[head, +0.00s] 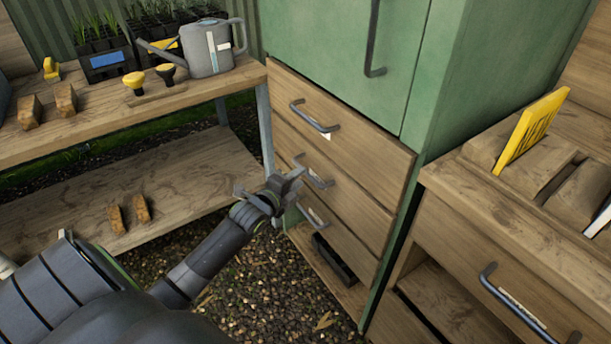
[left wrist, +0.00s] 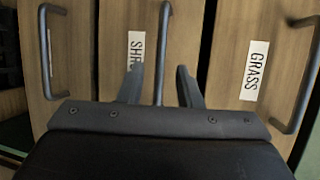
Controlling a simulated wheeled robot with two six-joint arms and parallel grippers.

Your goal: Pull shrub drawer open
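The shrub drawer (head: 350,196) is the middle of three wooden drawers under a green cabinet and looks shut. Its grey bar handle (head: 318,178) faces my left gripper (head: 292,180). In the left wrist view, its label (left wrist: 136,48) reads "SHR", with the rest hidden behind a finger. There the handle (left wrist: 160,50) runs between the two spread fingers of my left gripper (left wrist: 160,85), with gaps on both sides. The gripper is open and holds nothing. My right gripper is not in view.
The grass drawer (left wrist: 228,50) is above, the bottom drawer (left wrist: 75,50) below; both look shut. A wooden bench (head: 190,92) with a grey watering can (head: 208,48) stands left. Another wooden unit (head: 450,235) with a handled drawer stands right. Gravel floor (head: 265,285) lies before the drawers.

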